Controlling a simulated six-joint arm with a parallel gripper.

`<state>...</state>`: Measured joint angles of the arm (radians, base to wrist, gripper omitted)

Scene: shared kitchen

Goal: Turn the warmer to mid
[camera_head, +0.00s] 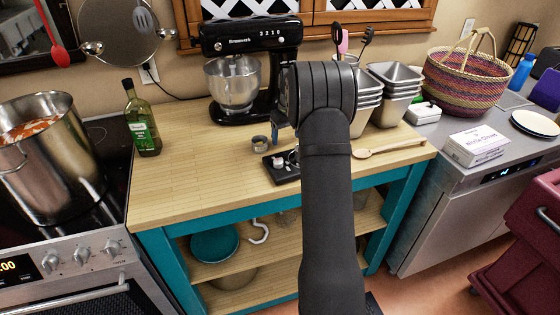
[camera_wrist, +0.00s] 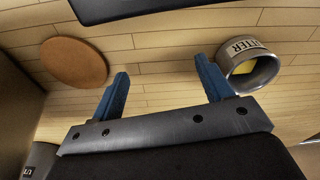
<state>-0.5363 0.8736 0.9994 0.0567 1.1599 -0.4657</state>
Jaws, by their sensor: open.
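A small black unit (camera_head: 283,168) with light knob-like parts lies on the wooden counter, partly hidden behind my arm. It may be the warmer, but no label or setting is readable. A dark flat edge (camera_wrist: 150,8) crosses the top of the wrist view; I cannot tell if it is the same unit. My gripper (camera_wrist: 163,82) is open and empty, its blue fingers apart over bare wood. In the head view, one blue fingertip (camera_head: 274,131) shows above the counter, just behind the unit; the rest is hidden by my arm.
A short grey cylinder (camera_wrist: 250,62) with partly readable lettering sits right of my fingers; a round cork disc (camera_wrist: 75,63) lies left. A black stand mixer (camera_head: 250,65), oil bottle (camera_head: 142,125), metal containers (camera_head: 396,80) and wooden spoon (camera_head: 390,148) stand or lie around the counter.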

